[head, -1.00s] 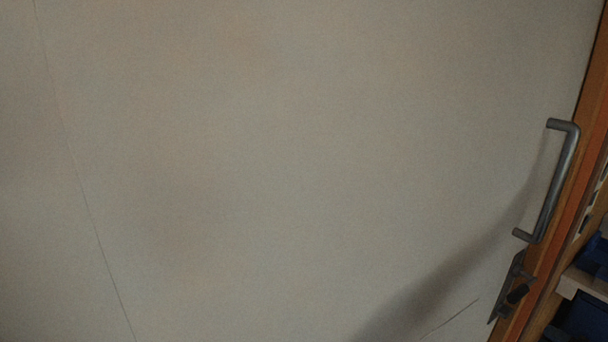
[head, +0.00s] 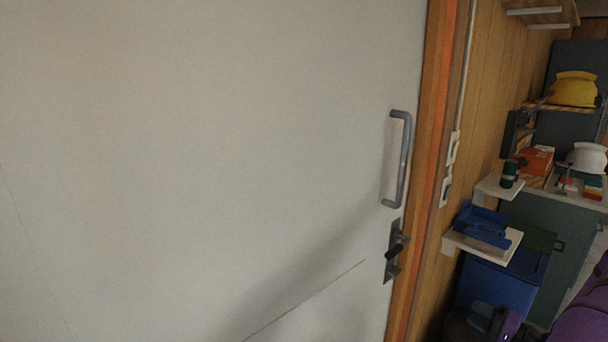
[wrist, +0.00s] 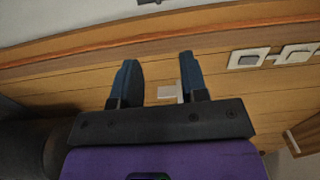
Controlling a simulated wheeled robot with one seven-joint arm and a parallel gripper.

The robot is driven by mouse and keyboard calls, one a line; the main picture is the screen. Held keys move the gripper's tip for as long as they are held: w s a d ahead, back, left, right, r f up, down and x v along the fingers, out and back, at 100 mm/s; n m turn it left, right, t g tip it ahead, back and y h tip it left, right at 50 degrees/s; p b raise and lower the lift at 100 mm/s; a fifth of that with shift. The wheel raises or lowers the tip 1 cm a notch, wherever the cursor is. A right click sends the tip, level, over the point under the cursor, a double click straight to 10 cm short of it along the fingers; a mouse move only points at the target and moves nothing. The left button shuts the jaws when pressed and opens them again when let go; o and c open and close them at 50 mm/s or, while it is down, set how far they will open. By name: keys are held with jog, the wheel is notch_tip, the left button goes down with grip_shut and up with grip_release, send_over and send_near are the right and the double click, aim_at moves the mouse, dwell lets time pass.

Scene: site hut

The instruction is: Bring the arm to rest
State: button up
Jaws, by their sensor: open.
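My gripper (wrist: 158,82) shows in the wrist view with its two blue-grey fingers apart and nothing between them. Behind the fingers are a wood-panelled wall and a small pale plate on it.
A pale door (head: 200,150) fills much of the head view, with a grey pull handle (head: 404,160) and a dark lever (head: 395,250). Right of its orange-brown frame (head: 425,150) are small shelves, a blue bin (head: 495,285), a yellow helmet (head: 574,90) and a white helmet (head: 587,158).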

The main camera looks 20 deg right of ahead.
jog(key=w+a+r+n+g+y, duration=0.1)
jog(key=w+a+r+n+g, duration=0.3)
jog(key=a+r+g, duration=0.6)
jog(key=w+a+r+n+g+y, duration=0.15)
jog(key=a+r+n+g, duration=0.4)
jog(key=a+r, duration=0.75)
jog(key=s+a+r+n+t+h, duration=0.2)
jog(key=s+a+r+h, duration=0.2)
jog(key=r, duration=0.5)
jog(key=s+a+r+n+t+h, duration=0.1)
jog(key=s+a+r+h, duration=0.4)
jog(key=s+r, duration=0.5)
jog(key=shift+s+a+r+n+t, duration=0.35)
jog(key=shift+a+t, duration=0.3)
jog(key=shift+a, duration=0.7)
jog(key=shift+s+h, duration=0.1)
jog(key=shift+h, duration=0.15)
jog(key=shift+s, duration=0.15)
